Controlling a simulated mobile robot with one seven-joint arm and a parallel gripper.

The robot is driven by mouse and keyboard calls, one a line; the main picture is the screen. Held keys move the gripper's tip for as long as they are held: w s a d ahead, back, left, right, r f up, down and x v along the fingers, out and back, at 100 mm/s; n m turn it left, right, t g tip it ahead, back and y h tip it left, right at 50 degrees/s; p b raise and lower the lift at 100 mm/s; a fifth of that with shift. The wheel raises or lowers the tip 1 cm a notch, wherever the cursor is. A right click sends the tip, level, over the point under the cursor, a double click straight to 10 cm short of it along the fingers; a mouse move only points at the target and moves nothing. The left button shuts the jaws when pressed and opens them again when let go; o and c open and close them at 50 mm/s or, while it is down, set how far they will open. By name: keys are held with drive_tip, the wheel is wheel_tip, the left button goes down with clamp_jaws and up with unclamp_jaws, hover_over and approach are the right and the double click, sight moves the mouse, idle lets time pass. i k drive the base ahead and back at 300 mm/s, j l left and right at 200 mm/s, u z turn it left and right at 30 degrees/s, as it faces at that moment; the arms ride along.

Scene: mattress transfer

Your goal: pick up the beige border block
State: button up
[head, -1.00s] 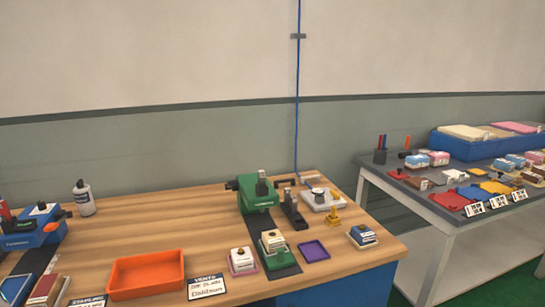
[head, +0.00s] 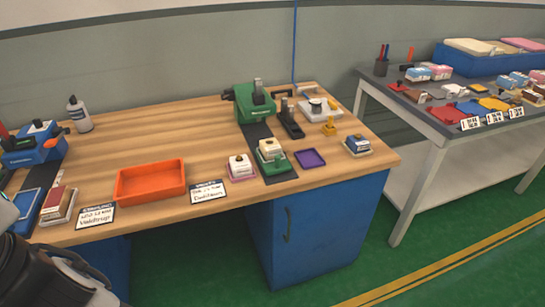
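Several small labelled blocks with coloured borders stand on the wooden bench. A blue-topped block (head: 358,146) with a pale beige border is at the right end. A red-topped block (head: 58,205) with a pale border is at the left, near my arm. A white block (head: 240,167) has a pink border. A cream block (head: 271,152) sits at a green tray. I cannot tell for sure which one is the beige border block. Part of my dark arm shows at the lower left; my gripper's fingers are not in view.
The wooden bench (head: 150,145) also holds an orange tray (head: 150,181), a purple tray (head: 310,158), a green machine (head: 254,103), a blue machine (head: 36,145) and a bottle (head: 78,114). A grey table (head: 420,105) with more goods stands at the right, across a gap of green floor.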

sight(268, 151)
drive_tip(key=i+j, duration=0.5)
drive_tip(key=i, duration=0.2)
drive_tip(key=i+j, duration=0.45)
drive_tip(key=i, duration=0.2)
drive_tip(key=z, duration=0.05)
